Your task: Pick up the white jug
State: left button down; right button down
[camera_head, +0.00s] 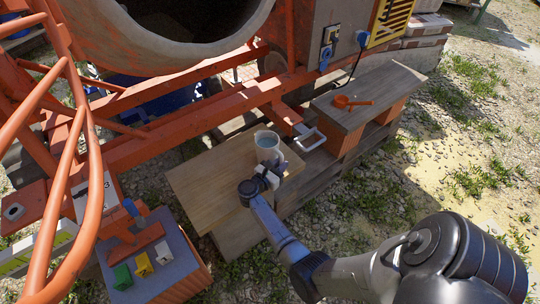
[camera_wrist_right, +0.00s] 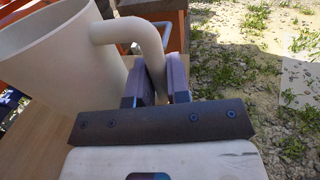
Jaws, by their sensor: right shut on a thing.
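The white jug (camera_head: 267,141) is upright at the wooden board in the head view, with what looks like water inside. In the right wrist view the jug (camera_wrist_right: 50,62) fills the upper left, and its curved handle (camera_wrist_right: 140,32) comes down between the fingers. My right gripper (camera_head: 277,165) is at the jug's near right side, shut on its handle; the two fingers (camera_wrist_right: 161,78) are on either side of the handle's lower part. I cannot tell whether the jug's base touches the board. My left gripper is not in view.
The wooden board (camera_head: 207,184) has bare room left of the jug. An orange scoop (camera_head: 352,102) lies on a plank (camera_head: 378,86) to the right. The concrete mixer (camera_head: 165,50) and its orange frame stand behind and left. Small blocks (camera_head: 143,265) sit on a grey-topped stand at lower left.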

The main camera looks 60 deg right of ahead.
jog(key=shift+r, duration=0.1)
dwell(0.4)
jog(key=shift+r, duration=0.15)
